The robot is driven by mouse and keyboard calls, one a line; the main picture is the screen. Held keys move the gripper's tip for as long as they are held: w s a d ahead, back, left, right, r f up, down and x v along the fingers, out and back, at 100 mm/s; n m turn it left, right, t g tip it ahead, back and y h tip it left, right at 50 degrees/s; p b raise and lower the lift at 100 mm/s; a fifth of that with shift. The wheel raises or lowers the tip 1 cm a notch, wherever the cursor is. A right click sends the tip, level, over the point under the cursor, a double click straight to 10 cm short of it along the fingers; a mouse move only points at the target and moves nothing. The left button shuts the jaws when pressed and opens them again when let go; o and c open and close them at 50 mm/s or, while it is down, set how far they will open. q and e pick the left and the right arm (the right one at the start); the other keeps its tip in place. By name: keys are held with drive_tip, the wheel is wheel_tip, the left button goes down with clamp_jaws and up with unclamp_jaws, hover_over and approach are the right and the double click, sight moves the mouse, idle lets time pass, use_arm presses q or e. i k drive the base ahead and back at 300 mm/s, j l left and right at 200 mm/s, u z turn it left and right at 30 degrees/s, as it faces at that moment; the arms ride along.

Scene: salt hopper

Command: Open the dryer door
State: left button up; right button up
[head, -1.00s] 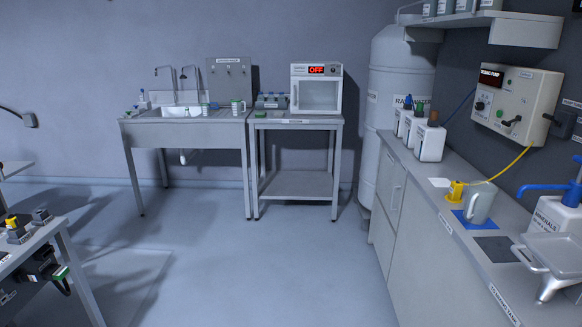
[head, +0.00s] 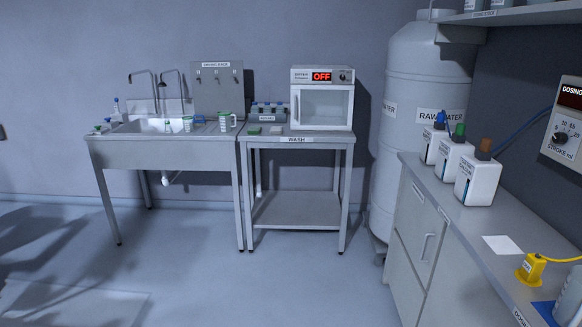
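The dryer (head: 322,75) is a white box with a red "OFF" display and a knob on its top panel. It stands on the right part of the grey wash table (head: 302,204) against the back wall. Its door (head: 323,107) has a pale window in a white frame and looks closed. A thin upright bar, which may be the handle, shows near the door's left edge. Neither of my grippers is in the head view.
A steel sink (head: 160,152) stands left of the wash table. A counter (head: 450,225) with several white bottles runs along the right side. The floor (head: 260,290) ahead is clear.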

sight(295, 89)
drive_tip(key=i, duration=0.95)
drive_tip(key=i+j+z, duration=0.1)
drive_tip(key=i, duration=0.85)
drive_tip(key=i+j+z, duration=0.1)
drive_tip(key=i, duration=0.8)
drive_tip(key=i+j+z, duration=0.2)
drive_tip(key=i, duration=0.2)
drive_tip(key=i+j+z, duration=0.2)
drive_tip(key=i, duration=0.2)
drive_tip(key=i+l, duration=0.05)
drive_tip(key=l, duration=0.05)
